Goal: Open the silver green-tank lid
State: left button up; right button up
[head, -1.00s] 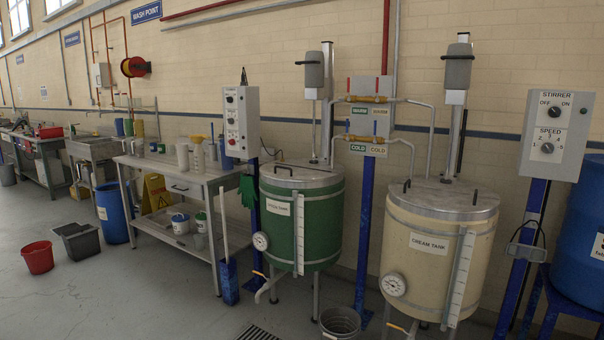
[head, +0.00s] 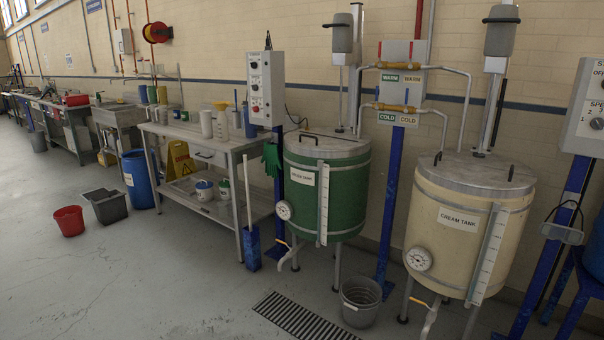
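The green tank (head: 346,195) stands on legs right of centre, with a white label, a dial gauge and a vertical scale on its front. Its round silver lid (head: 327,146) lies flat on top and looks closed. A dark handle (head: 308,139) stands on the lid's left part, and a stirrer post rises behind it. Neither of my grippers shows in the head view, and nothing touches the lid.
The cream tank (head: 458,228) stands to the right, with a grey bucket (head: 361,301) on the floor between the tanks. A floor drain (head: 299,316) lies in front. A workbench (head: 203,140) stands left of the green tank. The floor at front left is clear.

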aim_at(303, 138)
jog(key=i+j+u, duration=0.15)
jog(key=i, duration=0.85)
jog(key=i+j+u, duration=0.15)
jog(key=i, duration=0.8)
